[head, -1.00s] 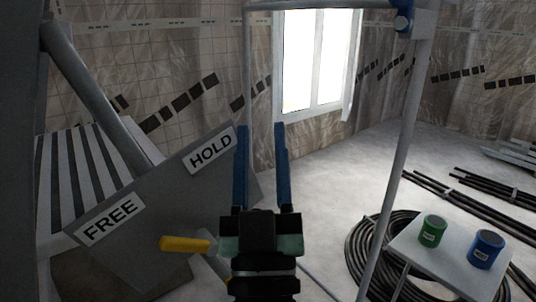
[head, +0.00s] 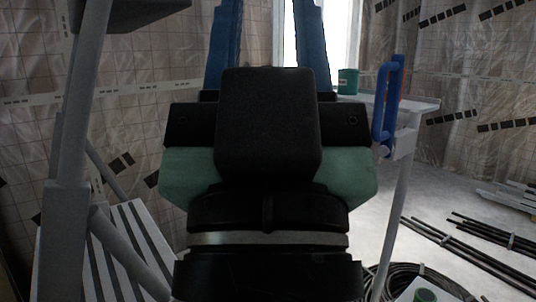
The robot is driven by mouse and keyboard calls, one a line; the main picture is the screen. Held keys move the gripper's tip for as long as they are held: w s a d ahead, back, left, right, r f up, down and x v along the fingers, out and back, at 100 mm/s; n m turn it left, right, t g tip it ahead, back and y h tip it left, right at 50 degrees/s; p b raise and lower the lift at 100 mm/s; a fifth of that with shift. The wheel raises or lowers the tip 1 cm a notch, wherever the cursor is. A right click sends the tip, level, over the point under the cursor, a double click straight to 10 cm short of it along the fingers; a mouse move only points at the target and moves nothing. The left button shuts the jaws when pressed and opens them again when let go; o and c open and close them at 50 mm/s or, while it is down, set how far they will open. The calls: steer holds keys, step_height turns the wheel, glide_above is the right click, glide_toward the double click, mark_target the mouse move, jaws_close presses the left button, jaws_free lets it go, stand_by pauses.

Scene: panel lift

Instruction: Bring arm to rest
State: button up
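My gripper (head: 268,35) fills the middle of the head view, close to the camera. Its two blue fingers point up and away and stand apart. Their tips run out of the top of the picture. I see only wall and window between the visible parts of the fingers, and nothing held. My gripper's dark body hides much of what lies behind it.
A pale shelf (head: 418,104) on a leg stands at right, with a green can (head: 347,82) on it and a blue handle (head: 383,115) at its edge. Grey posts (head: 68,150) and a slatted surface (head: 115,235) are at left. Black pipes (head: 478,240) lie on the floor (head: 440,195).

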step_height(320, 180, up, 14)
steer(key=p, duration=1.1)
stand_by(0.4)
